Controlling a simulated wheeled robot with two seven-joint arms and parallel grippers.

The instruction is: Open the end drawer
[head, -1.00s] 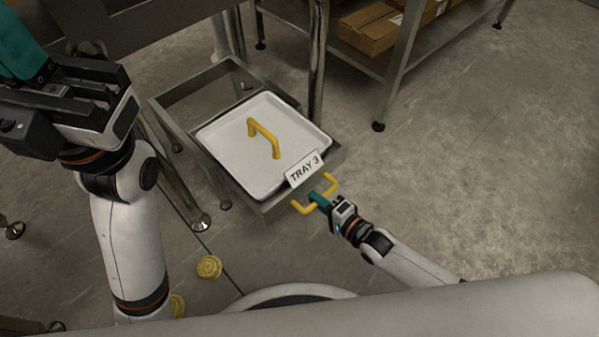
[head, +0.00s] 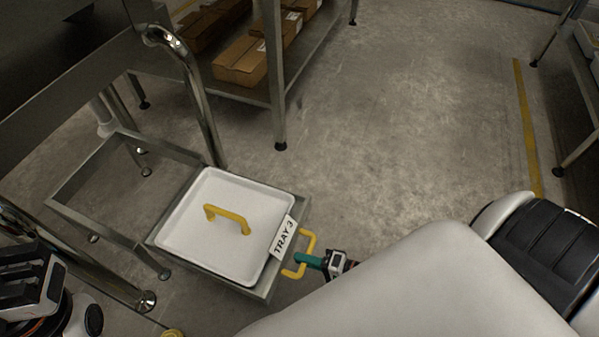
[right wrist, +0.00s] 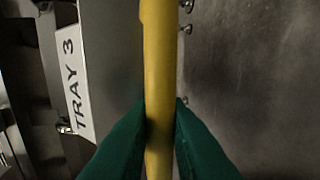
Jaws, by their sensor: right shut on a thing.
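The end drawer (head: 262,289) is a grey metal drawer pulled out along its open frame (head: 80,180), with an empty gap behind it. A white tray (head: 190,235) with a yellow top handle (head: 228,218) sits in it, beside a "TRAY 3" label (head: 284,236). The drawer's yellow pull handle (head: 312,243) is on its front. My right gripper (head: 308,260) is shut on this pull handle. In the right wrist view, the green fingers (right wrist: 160,130) press on both sides of the yellow bar (right wrist: 158,70). My left gripper (head: 25,283) is partly in view at the left edge; its fingertips are hidden.
A steel post (head: 195,90) stands behind the frame. A shelf with cardboard boxes (head: 243,62) is at the back. Another rack (head: 585,100) stands at the far right past a yellow floor line (head: 527,125). The floor between is clear.

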